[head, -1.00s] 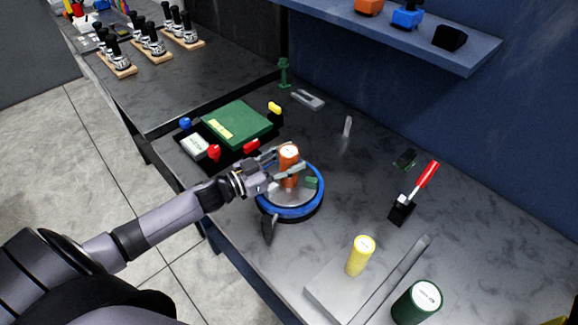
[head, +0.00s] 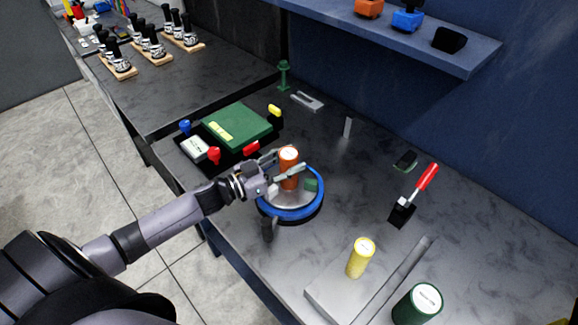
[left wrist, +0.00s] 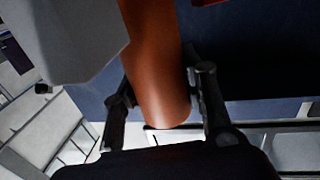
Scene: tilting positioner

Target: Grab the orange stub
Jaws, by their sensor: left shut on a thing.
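The orange stub (head: 289,168) stands upright on the round blue-rimmed positioner (head: 302,213) in the head view. My left gripper (head: 286,165) reaches in from the left and is shut on the stub, with its fingers on either side. In the left wrist view the stub (left wrist: 157,70) lies between the fingers. The stub's lower end on the positioner is partly hidden by a finger. My right gripper is in neither view.
A yellow cylinder (head: 360,258) stands on a grey plate, near a dark green cylinder (head: 417,304). A red-handled tool (head: 427,177) is at right. A green box (head: 236,124) with colored knobs sits behind left. A shelf (head: 400,35) overhangs the back.

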